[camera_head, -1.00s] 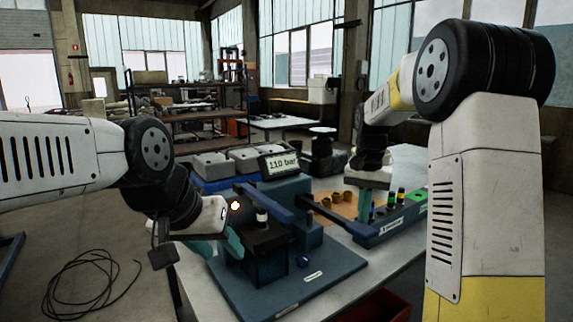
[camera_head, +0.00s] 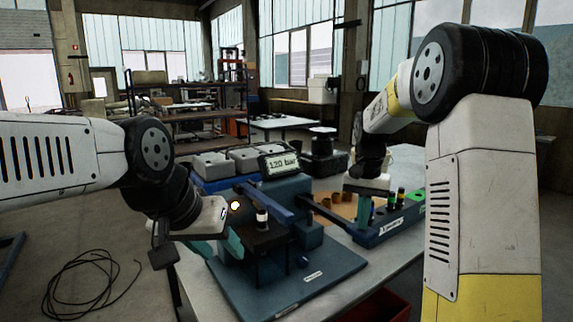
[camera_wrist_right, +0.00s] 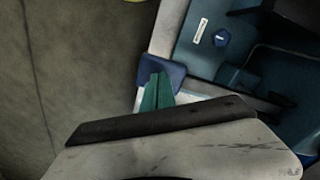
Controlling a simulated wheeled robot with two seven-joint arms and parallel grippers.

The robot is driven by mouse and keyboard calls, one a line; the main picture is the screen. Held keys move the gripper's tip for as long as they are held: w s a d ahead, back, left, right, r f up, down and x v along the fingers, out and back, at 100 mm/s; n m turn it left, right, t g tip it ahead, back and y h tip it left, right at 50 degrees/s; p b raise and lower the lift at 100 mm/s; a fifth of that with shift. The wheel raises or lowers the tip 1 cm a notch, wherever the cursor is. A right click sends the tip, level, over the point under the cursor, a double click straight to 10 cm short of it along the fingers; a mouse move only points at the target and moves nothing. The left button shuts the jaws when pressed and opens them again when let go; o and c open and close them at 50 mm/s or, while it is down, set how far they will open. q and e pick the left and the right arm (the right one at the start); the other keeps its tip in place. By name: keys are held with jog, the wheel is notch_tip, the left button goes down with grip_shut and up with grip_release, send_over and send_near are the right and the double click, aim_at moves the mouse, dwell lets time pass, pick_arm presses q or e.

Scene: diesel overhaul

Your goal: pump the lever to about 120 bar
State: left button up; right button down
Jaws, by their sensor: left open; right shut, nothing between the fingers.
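The display (camera_head: 282,163) on the blue test stand (camera_head: 300,290) reads 120 bar. A dark blue lever bar (camera_head: 322,213) runs from the stand toward the right, to my right gripper (camera_head: 364,212). In the right wrist view the right gripper's teal fingers (camera_wrist_right: 158,93) are shut with nothing between them. They overlap a blue pad (camera_wrist_right: 160,70), apparently the lever's end; whether they touch cannot be told. My left gripper (camera_head: 219,246) is open beside the stand's left side, near an upright dark cylinder with a white band (camera_head: 262,218).
A blue tray (camera_head: 395,224) with small coloured parts lies right of the lever, by a brown mat (camera_head: 342,207) with brass-coloured pieces. Grey bins (camera_head: 210,166) stand behind the stand. A red box (camera_head: 378,306) is below the table edge. A black cable (camera_head: 85,290) lies on the floor.

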jog(key=shift+s+d+r, duration=0.15)
jog(key=shift+s+r, duration=0.05)
jog(key=shift+r, duration=0.3)
jog(key=shift+s+d+r, duration=0.1)
jog(key=shift+s+r, duration=0.05)
jog(key=shift+r, duration=0.35)
jog(key=shift+r, duration=2)
